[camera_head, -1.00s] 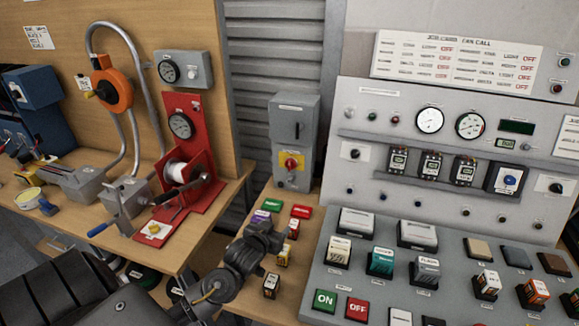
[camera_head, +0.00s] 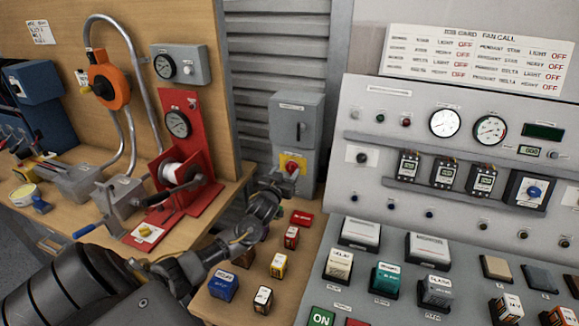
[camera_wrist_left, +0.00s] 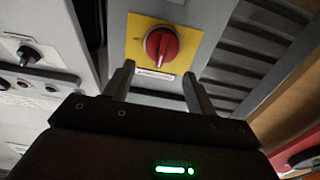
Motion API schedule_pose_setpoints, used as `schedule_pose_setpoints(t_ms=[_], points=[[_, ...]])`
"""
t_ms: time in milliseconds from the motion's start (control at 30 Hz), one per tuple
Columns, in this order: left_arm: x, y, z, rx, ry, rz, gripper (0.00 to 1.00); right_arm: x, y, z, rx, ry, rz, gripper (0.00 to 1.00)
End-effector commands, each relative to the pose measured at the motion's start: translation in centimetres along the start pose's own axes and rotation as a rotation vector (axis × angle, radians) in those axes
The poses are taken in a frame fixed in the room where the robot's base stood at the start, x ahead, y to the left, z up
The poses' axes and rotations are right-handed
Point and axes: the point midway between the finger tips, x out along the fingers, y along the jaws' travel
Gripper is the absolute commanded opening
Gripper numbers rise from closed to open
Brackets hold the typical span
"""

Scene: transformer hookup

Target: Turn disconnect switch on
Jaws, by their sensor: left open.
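The disconnect switch is a grey box (camera_head: 296,120) standing at the back of the bench. Its red rotary knob (camera_head: 292,168) sits on a yellow plate on the lower front. In the left wrist view the red knob (camera_wrist_left: 161,47) and yellow plate (camera_wrist_left: 136,38) are straight ahead, beyond the fingertips. My left gripper (camera_head: 284,186) is close in front of the knob in the head view. Its fingers (camera_wrist_left: 158,80) are apart with nothing between them, and the knob lies past the gap. I cannot tell whether they touch the plate. My right gripper is not in view.
A grey control panel (camera_head: 372,92) with meters and buttons fills the right side. Several small coloured blocks, including a blue one (camera_head: 223,285), stand on the bench below my left arm. A red stand (camera_head: 192,125) with a gauge and reel is to the left.

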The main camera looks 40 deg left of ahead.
Motion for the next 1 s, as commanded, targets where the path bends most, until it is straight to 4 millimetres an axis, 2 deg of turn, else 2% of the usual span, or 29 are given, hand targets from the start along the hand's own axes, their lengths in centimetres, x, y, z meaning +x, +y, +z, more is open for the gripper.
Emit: schedule_pose_setpoints(t_ms=[100,200,600,900,1000], points=[[1.8,0.0,-0.1,0.000,0.000,-0.001,0.56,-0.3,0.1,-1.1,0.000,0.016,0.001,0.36],[2.8,0.1,-0.1,0.000,0.001,0.001,0.56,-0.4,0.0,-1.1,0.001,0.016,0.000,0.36],[3.4,0.2,0.0,0.000,-0.001,0.003,0.56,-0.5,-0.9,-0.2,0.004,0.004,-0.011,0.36],[3.4,0.2,0.1,0.000,-0.001,0.003,0.18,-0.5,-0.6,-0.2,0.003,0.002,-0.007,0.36],[3.4,0.2,0.1,0.000,-0.002,0.003,0.09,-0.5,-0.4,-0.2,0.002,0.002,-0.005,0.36]])
